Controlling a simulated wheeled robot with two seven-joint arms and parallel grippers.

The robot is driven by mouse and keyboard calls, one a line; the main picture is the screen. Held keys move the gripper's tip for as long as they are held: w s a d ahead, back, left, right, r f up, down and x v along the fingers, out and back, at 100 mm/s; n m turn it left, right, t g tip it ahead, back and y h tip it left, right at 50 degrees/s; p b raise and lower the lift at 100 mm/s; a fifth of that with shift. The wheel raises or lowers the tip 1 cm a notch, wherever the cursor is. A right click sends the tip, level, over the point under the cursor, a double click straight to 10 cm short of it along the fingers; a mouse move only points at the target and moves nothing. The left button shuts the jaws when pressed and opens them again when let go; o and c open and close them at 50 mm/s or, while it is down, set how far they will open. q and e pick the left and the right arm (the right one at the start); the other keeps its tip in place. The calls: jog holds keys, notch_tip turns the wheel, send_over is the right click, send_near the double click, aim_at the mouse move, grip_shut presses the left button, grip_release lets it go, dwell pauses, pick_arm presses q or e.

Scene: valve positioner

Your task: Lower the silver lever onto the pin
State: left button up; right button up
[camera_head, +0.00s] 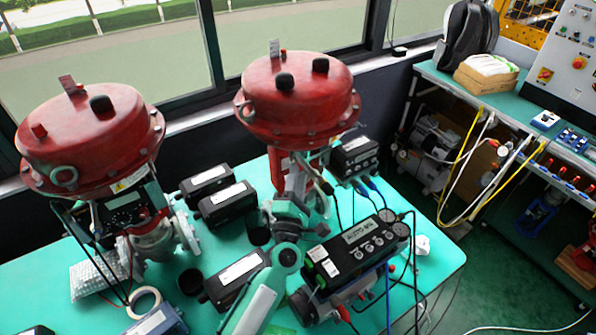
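The valve with the nearer-centre red actuator (297,95) stands on the teal table, with its red yoke (278,170) below the dome. My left arm reaches up from the bottom edge, and my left gripper (303,193) is at this yoke, close to its right side. The gripper is small and partly lost against the valve parts, so I cannot tell whether its fingers are open or shut. A small silvery part, perhaps the silver lever (323,186), shows beside it; contact is unclear. I cannot make out the pin. My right gripper is not in view.
A second red valve (88,135) stands at left. Black boxes (227,201) lie between the valves. A black positioner (358,250) with gauges and cables stands right of my arm. A tape roll (145,301) lies front left. The table's right front corner (447,262) is clear.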

pick_arm(q)
jog(key=shift+w+r, duration=0.15)
jog(key=shift+w, duration=0.35)
grip_shut()
